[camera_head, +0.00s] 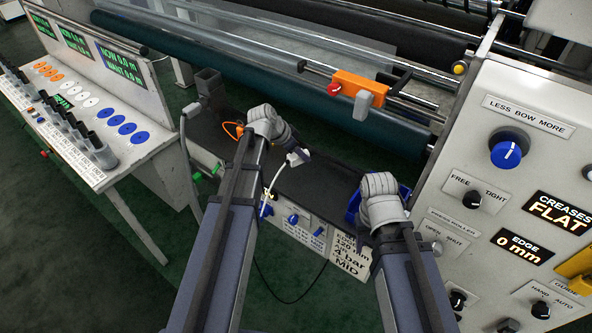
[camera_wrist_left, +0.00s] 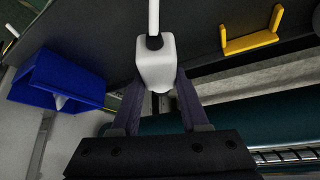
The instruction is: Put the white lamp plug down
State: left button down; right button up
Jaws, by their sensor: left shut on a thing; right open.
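The white lamp plug (camera_wrist_left: 156,62) is a small white block with a dark collar and a white cord running from it. My left gripper (camera_wrist_left: 160,86) is shut on it, one finger on each side, in the left wrist view. In the head view the plug (camera_head: 298,157) shows at the tip of my left gripper (camera_head: 300,153), over the dark shelf (camera_head: 322,188). I cannot tell whether it touches the shelf. My right gripper (camera_head: 372,233) is at the right end of the shelf, its fingertips largely hidden behind its wrist.
A blue bin (camera_wrist_left: 62,78) and a yellow bracket (camera_wrist_left: 252,42) show in the left wrist view. A control panel (camera_head: 480,140) stands to the right. An orange clamp (camera_head: 358,88) sits on the rail above. The middle of the shelf looks clear.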

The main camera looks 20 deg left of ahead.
pick_arm(q)
jog(key=shift+f+b, duration=3.4)
jog(key=shift+f, duration=0.6)
jog(key=shift+r, duration=0.15)
jog(key=c, duration=0.9)
grip_release()
jog(key=shift+f, duration=0.2)
jog(key=o, duration=0.5)
jog(key=shift+r, duration=0.1)
